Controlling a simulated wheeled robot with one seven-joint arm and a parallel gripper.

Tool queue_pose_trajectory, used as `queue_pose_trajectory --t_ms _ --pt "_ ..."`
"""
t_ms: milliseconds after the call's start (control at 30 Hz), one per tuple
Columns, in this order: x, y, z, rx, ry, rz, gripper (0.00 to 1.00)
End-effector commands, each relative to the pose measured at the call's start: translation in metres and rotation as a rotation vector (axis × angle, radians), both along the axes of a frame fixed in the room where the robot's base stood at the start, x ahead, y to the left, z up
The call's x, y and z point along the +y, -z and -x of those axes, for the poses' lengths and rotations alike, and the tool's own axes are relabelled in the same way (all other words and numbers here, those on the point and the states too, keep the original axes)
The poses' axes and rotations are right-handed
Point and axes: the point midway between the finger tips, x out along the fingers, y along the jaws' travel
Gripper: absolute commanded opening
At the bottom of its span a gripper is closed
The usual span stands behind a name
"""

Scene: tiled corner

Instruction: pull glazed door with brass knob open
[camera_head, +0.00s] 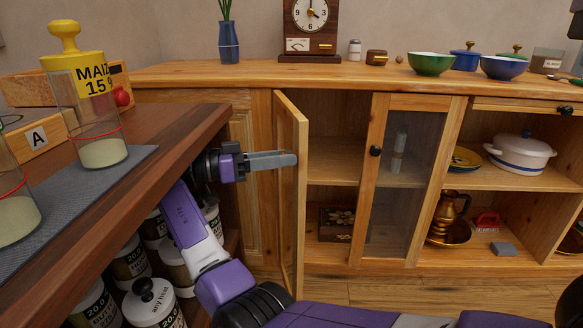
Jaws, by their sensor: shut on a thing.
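The glazed door (290,215) stands swung out from the wooden cabinet, seen steeply from the side. Its glass hardly shows at this angle. My gripper (290,159) reaches in from the left, level and at the upper half of the door, close to its free edge. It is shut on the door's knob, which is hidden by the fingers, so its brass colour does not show. The opening to the right of the door shows a shelf and a dark patterned box (336,223).
A second glazed door (411,150) with a dark knob (376,151) is shut on the right. A dark wooden table (175,135) with jars stands close on the left of my arm. White-lidded jars (150,300) stand below it. Open shelves on the right hold a pot (520,153).

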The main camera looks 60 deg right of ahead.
Motion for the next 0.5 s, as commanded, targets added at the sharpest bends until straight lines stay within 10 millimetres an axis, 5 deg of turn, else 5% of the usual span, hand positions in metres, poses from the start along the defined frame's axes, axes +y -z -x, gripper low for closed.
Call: queue_pose_trajectory --t_ms 500 --pt "0.003 0.001 -0.014 -0.001 0.038 -0.001 0.00"
